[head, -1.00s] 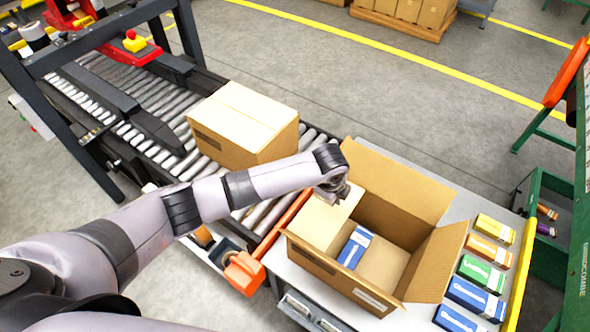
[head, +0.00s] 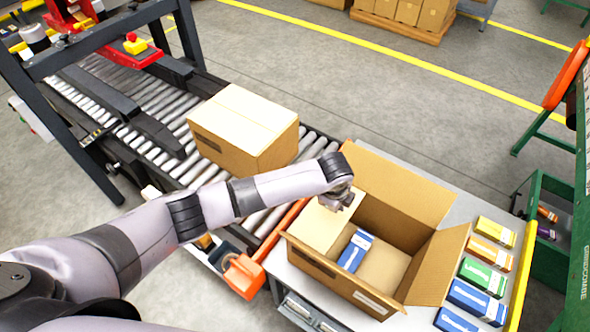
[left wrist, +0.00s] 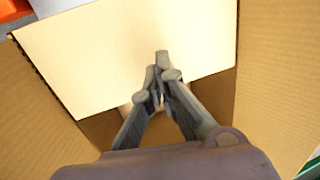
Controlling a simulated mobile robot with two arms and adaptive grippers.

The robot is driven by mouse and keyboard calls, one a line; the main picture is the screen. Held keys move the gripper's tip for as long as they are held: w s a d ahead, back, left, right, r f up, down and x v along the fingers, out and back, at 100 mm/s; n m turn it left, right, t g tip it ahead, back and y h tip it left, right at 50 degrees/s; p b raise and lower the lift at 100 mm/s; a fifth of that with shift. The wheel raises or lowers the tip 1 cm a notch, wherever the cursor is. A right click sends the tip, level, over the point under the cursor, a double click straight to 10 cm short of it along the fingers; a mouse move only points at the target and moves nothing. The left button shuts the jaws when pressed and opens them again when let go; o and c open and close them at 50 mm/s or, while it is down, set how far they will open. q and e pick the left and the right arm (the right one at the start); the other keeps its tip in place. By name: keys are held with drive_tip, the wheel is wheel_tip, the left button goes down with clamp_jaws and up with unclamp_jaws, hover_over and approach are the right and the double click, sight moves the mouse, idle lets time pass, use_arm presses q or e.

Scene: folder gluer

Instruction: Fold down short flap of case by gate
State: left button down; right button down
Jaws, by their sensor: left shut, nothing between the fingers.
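The open brown case (head: 385,213) stands on a grey table, with a blue-and-white carton (head: 355,251) inside. Its short flap by the gate (head: 318,226) is a pale panel leaning inward over the left part of the opening. It also shows in the left wrist view (left wrist: 95,65). My left gripper (head: 341,204) is shut and empty at this flap. In the left wrist view its fingertips (left wrist: 165,72) lie over the pale panel; contact is hard to tell. The opposite short flap (head: 436,266) stands up. The orange gate (head: 283,229) runs along the case's left side. My right gripper is out of view.
A closed case (head: 243,130) sits on the roller conveyor (head: 160,100) to the left. Several small cartons (head: 482,275) line the table's right side, beside a yellow edge (head: 522,275). The case's far long flap (head: 405,185) stands up behind the opening.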

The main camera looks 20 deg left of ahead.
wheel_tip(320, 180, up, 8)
drive_tip(key=p, duration=0.7)
idle(0.5)
